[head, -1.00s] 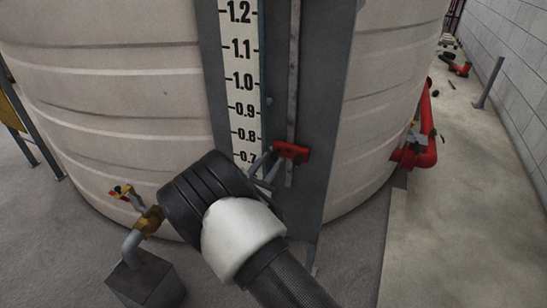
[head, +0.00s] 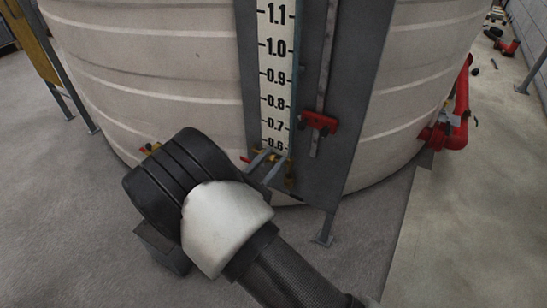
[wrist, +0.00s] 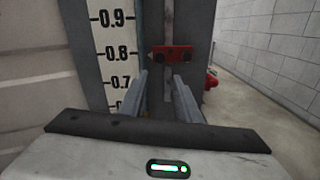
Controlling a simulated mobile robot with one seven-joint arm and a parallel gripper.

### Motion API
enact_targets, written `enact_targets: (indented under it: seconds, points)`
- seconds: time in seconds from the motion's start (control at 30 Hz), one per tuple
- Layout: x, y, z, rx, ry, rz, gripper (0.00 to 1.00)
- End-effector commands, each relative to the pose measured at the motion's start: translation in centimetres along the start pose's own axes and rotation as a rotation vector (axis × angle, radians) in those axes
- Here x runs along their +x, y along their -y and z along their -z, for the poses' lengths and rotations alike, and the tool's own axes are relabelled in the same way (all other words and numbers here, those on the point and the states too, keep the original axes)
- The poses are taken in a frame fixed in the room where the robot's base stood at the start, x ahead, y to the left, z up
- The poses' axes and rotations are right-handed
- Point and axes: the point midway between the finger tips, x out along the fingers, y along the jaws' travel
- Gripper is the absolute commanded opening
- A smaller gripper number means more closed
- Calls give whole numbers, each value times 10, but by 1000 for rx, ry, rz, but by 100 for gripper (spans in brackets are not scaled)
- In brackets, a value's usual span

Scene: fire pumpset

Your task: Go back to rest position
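My gripper (head: 268,164) is in front of the tank's level gauge, low down near the 0.6 mark. In the wrist view its two fingers (wrist: 158,92) are spread apart with nothing between them, so it is open. A red slider block (head: 320,122) sits on the gauge's vertical rail, about level with the 0.7 mark. It also shows in the wrist view (wrist: 172,55), above and beyond the fingertips. The gripper is apart from it. My arm's black and white links hide part of the tank's base.
The large pale tank (head: 150,80) fills the background, with a white scale board (head: 275,75) and grey backing plate (head: 352,110) on its front. Red pipework (head: 458,115) stands at the right. A yellow panel on posts (head: 32,40) is at the left.

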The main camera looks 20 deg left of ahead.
Motion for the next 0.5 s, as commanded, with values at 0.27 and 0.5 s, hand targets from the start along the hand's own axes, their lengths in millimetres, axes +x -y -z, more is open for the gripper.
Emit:
enact_targets:
  seconds: [0.27, 0.5]
  points:
    - [1, 0, -1, 1, 0, 2, 30]
    - [38, 55, -52, 141, -34, 235, 30]
